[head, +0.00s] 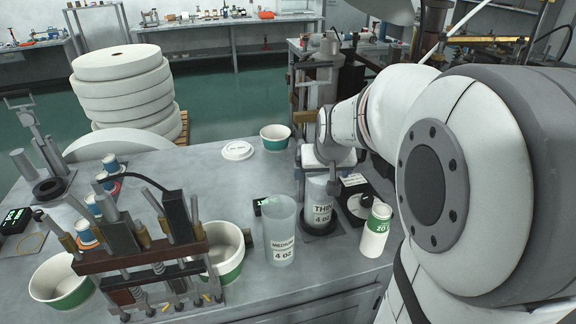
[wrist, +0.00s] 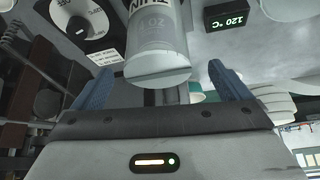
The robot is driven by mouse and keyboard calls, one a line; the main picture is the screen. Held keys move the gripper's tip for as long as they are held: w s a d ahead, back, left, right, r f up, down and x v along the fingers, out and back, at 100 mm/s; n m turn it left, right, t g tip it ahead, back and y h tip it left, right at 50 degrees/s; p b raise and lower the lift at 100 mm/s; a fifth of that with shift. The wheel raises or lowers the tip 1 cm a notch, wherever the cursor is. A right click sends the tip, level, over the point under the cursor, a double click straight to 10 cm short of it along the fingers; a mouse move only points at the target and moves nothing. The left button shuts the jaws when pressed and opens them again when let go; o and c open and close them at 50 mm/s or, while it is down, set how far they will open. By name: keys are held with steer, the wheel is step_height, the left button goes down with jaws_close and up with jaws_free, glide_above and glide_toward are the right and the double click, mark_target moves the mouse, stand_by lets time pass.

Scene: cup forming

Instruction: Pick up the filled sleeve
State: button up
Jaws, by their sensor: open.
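A translucent sleeve (head: 319,207) labelled "THIN 4 OZ" stands upright in a dark round base near the table's front right. Another translucent sleeve (head: 281,235), labelled "MEDIUM 4 OZ", stands to its left. My gripper (head: 325,168) is at the top of the thin sleeve in the head view and partly covers it. In the wrist view my gripper (wrist: 164,88) has its two blue fingers wide apart, with the end of the thin sleeve (wrist: 157,50) between and beyond them. I see no finger touching it. What the sleeves contain is unclear.
A white-and-green canister (head: 376,232) stands close right of the thin sleeve. A black dial unit (head: 357,203) is beside it. A clamp rig (head: 140,255) and white-green bowls (head: 228,252) fill the left front. A lid (head: 237,150) and bowl (head: 275,138) lie behind, with bare table around.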

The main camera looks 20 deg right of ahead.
mark_target(322, 174)
steer(key=shift+p+x, duration=0.35)
steer(key=shift+x, duration=1.55)
steer(key=shift+w+d+r, duration=0.15)
steer(key=shift+c, duration=0.3)
steer(key=c, duration=1.3)
steer(key=shift+r, duration=0.1)
steer(key=shift+c, duration=0.8)
